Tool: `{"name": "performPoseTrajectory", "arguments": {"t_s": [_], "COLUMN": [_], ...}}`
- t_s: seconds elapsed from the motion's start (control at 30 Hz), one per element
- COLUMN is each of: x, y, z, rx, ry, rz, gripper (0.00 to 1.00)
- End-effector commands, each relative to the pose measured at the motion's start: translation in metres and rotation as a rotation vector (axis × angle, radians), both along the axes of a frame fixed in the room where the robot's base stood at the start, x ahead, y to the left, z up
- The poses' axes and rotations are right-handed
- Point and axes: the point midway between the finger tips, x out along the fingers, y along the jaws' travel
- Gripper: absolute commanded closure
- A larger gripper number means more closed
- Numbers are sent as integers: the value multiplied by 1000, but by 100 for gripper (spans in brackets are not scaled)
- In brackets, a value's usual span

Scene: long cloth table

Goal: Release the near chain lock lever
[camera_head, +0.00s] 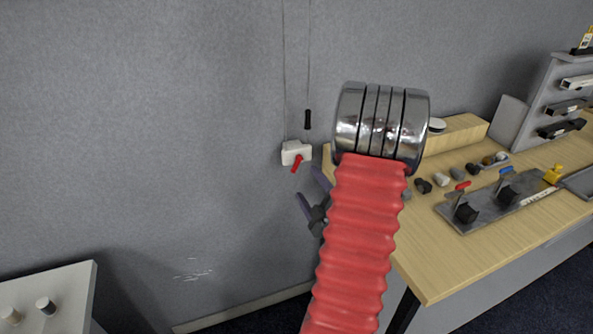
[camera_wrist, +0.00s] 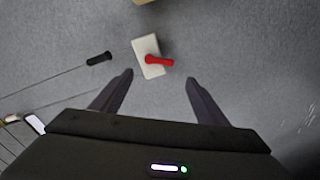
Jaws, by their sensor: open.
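The chain lock is a small white box (camera_head: 291,148) on the grey wall, left of the table. Its red lever (camera_head: 297,163) slants down and to the left from the box. In the wrist view the white box (camera_wrist: 147,52) and red lever (camera_wrist: 158,60) lie ahead of my gripper, between the lines of its fingers. My gripper (camera_wrist: 158,84) is open and empty, with both fingertips apart from the lever. In the head view my gripper (camera_head: 312,190) shows just below the lock, partly hidden by my red arm sleeve.
Two thin cords hang down the wall, one ending in a black handle (camera_head: 307,119) beside the lock. A wooden table (camera_head: 450,265) stands at right with a grey plate of levers (camera_head: 497,205) and several small knobs. A white panel (camera_head: 55,295) is at lower left. Bare wall lies left of the lock.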

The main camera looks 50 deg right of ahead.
Motion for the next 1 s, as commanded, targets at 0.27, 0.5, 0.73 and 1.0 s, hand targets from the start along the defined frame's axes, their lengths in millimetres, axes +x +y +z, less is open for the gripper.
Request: {"name": "performPoseTrajectory", "arguments": {"t_s": [0.27,0.5,0.73,1.0], "x": [39,68,81,81], "y": [-21,-40,-47,-48], "z": [0,0,0,0], "rx": [0,-1,1,1], "ry": [0,-2,-1,-1], "rz": [3,1,0,0], "gripper": [32,32,32,32]}}
